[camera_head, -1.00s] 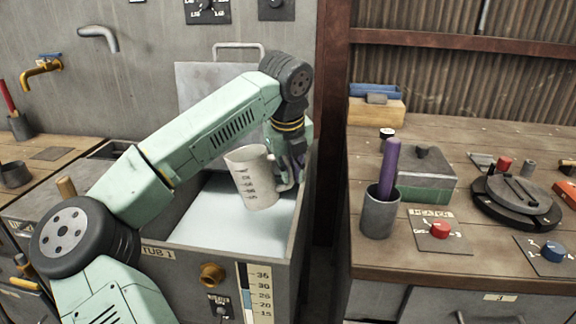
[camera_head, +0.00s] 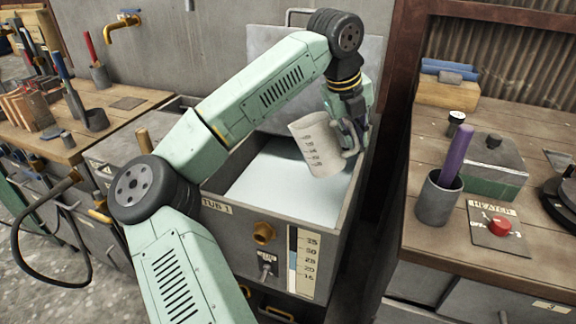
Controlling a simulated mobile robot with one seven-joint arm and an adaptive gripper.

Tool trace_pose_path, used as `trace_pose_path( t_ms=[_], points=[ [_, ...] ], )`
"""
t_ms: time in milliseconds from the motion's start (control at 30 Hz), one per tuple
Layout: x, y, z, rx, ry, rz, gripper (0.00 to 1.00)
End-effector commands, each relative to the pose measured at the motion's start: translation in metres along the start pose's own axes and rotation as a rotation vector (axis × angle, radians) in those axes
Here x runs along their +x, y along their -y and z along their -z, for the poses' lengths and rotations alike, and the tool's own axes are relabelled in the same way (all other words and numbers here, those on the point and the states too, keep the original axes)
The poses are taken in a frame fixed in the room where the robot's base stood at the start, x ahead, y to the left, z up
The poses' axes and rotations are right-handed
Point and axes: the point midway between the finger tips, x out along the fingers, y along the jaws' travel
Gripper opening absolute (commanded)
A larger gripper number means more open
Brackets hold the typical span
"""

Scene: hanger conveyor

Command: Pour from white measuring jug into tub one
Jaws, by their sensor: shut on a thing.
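The white measuring jug (camera_head: 318,148) hangs over tub one, tilted, with dark graduation marks on its side. My gripper (camera_head: 352,138) is shut on the jug at its handle, on the jug's right side. Tub one (camera_head: 218,207) is a grey metal tank labelled "TUB 1", with pale liquid (camera_head: 270,185) inside. The jug is above the right part of this liquid. No stream from the jug is visible, and its contents are hidden.
A brass fitting (camera_head: 264,233) and a level scale (camera_head: 303,263) are on the tub's front. The right bench holds a grey cup (camera_head: 436,203) with a purple rod, a heater panel (camera_head: 500,233) and a green box (camera_head: 492,170). Tools crowd the left bench (camera_head: 75,152).

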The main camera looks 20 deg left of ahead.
Motion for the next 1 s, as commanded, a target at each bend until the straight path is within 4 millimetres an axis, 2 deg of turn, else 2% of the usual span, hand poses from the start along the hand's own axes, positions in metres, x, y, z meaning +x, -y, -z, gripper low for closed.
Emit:
trace_pose_path(
  t_ms=[1000],
  points=[
    [-0.0106, 0.0015, -0.0027, -0.035, -0.060, 0.087, 0.00]
  ],
)
